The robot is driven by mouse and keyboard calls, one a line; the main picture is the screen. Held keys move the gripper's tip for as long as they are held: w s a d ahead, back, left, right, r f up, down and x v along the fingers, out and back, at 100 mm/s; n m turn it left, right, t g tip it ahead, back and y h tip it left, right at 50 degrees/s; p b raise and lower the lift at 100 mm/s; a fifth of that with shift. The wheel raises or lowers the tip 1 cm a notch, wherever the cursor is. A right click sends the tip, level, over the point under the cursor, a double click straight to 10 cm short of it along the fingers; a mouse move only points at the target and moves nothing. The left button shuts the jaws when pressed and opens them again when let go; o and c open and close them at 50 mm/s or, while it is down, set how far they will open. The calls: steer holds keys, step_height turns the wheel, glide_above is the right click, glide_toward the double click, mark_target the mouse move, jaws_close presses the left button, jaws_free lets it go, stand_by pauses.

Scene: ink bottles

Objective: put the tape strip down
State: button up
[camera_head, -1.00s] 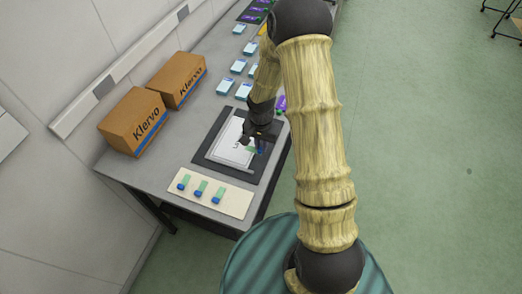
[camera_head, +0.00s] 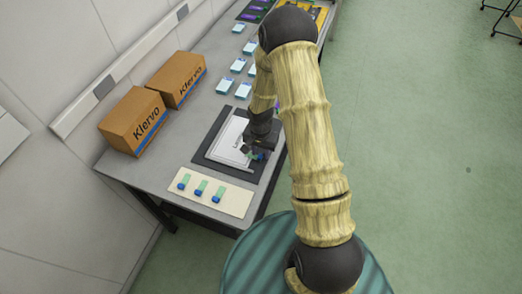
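My gripper (camera_head: 256,153) points down over the right part of a dark mat (camera_head: 213,162) on the grey table. A tape strip with a blue end (camera_head: 260,157) shows at its fingertips, and the gripper appears shut on it. A bit of green shows beside the blue. The strip is low over the mat, near the right edge of a white sheet-like item (camera_head: 226,150). Whether it touches the surface cannot be told. The fingers are small and partly hidden.
A cream board (camera_head: 208,204) with three blue-ended green strips (camera_head: 201,188) lies in front of the mat. Two cardboard boxes (camera_head: 135,118) stand at the left by the wall. Several pale blue packs (camera_head: 224,86) lie behind the mat.

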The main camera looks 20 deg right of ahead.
mark_target(261, 154)
steer(key=shift+r, duration=0.15)
step_height(261, 154, up, 12)
steer(key=b, duration=0.2)
stand_by(0.6)
stand_by(0.4)
steer(key=s+r+n+t, duration=0.1)
steer(key=s+r+n, duration=0.2)
steer(key=s+r, duration=0.2)
steer(key=s+r+n+t, duration=0.1)
steer(key=s+r+n, duration=0.3)
steer(key=s, duration=0.5)
steer(key=shift+s+r+t, duration=0.15)
steer(key=shift+r+t, duration=0.15)
steer(key=shift+r, duration=0.15)
